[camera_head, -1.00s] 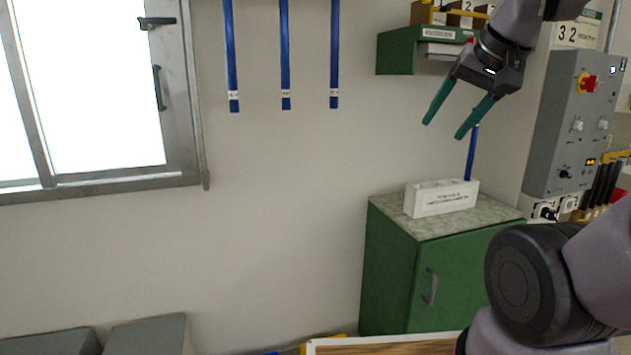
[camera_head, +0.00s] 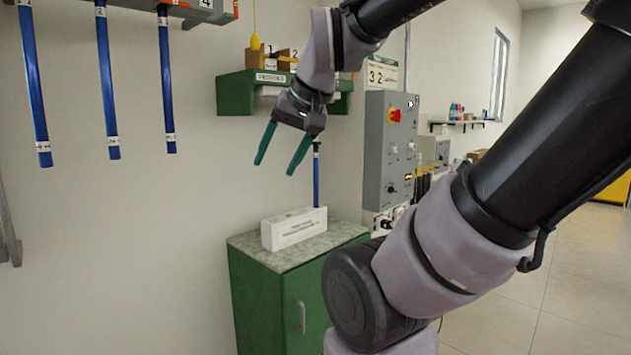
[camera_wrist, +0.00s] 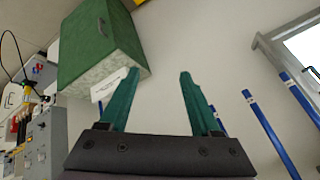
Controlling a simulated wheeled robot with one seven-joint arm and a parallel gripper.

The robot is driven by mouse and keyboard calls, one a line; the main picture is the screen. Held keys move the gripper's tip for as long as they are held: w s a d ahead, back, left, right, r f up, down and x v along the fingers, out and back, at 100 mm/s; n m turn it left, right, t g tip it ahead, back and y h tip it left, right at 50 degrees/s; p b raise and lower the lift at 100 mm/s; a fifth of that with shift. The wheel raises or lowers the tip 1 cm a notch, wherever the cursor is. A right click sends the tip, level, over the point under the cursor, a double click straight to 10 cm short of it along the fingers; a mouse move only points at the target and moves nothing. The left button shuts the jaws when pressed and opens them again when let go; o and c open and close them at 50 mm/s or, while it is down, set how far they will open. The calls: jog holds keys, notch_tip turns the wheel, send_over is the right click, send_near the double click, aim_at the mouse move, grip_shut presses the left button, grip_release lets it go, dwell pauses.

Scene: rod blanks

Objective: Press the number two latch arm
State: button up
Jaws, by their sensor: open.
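A grey rack (camera_head: 205,10) shows at the top left of the head view, cut off by the frame edge. A 4 label and orange ends show on it; no arm marked 2 can be made out. Three blue rods with white bands hang at the rack, the middle one (camera_head: 107,80) between two others. Blue rods (camera_wrist: 268,125) also show at the right of the wrist view. My gripper (camera_head: 275,168) is open and empty, with teal fingers pointing down, in front of the wall right of the hanging rods. Its fingers also show apart in the wrist view (camera_wrist: 160,72).
A green cabinet (camera_head: 270,300) bears a white block (camera_head: 292,230) with an upright blue rod (camera_head: 316,180) at it. A green shelf (camera_head: 236,95) holds numbered boxes. A grey control panel (camera_head: 388,150) with a red knob stands right.

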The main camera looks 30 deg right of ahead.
grip_shut()
jog(key=w+a+r+m+y, duration=0.1)
jog(key=w+r+y, duration=0.4)
jog(key=r, duration=0.9)
jog(key=w+a+r+m+t+y, duration=0.1)
jog(key=w+a+r+y, duration=0.2)
jog(key=w+r, duration=0.9)
jog(key=w+a+r+m+t+y, duration=0.1)
jog(key=w+r+y, duration=0.6)
jog(key=r, duration=0.8)
jog(key=shift+w+a+r, duration=0.35)
jog(key=shift+w+a, duration=0.4)
jog(key=shift+a, duration=0.15)
